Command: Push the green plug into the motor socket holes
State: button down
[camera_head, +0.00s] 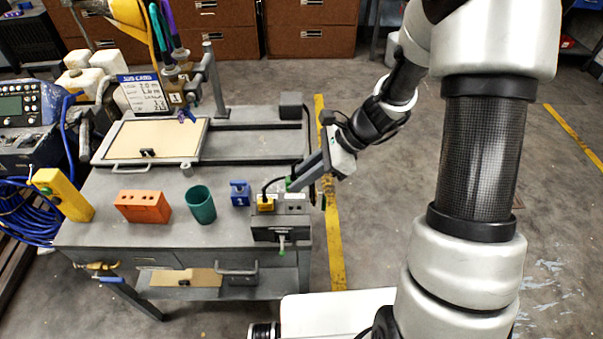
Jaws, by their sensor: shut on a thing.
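My gripper (298,182) reaches in from the right over the right end of the grey cart top. It is shut on the green plug (288,183), of which only a small green part shows at the fingertips. The plug is above and behind the grey motor socket box (282,222), apart from its holes. Two dark socket holes (293,208) show on the right of the box's top. A yellow plug (265,206) sits at the left of that top, with a black cable arching up from it towards my gripper. The plug's prongs are too small to see.
A blue block (240,193), a teal cup (200,204), an orange block with holes (143,206) and a yellow block (63,194) stand in a row left of the box. A framed board (155,140) lies behind. Floor right of the cart is clear.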

jog(key=shift+f+b, duration=2.2)
jog(key=shift+f, duration=0.55)
jog(key=shift+d+f+b, duration=0.15)
jog(key=shift+f+b, duration=1.05)
jog(key=shift+f, duration=0.35)
jog(key=c, duration=1.3)
grip_release()
jog(key=shift+o, duration=0.2)
jog(key=shift+r, duration=0.1)
jog(key=shift+d+r+p, duration=0.4)
jog(key=shift+r+p, duration=0.2)
jog(key=shift+p, duration=0.05)
jog(key=p+v, duration=0.3)
jog(key=v, duration=0.2)
jog(key=shift+d+r+p, duration=0.15)
jog(key=shift+d+p, duration=0.1)
jog(key=shift+p, duration=0.05)
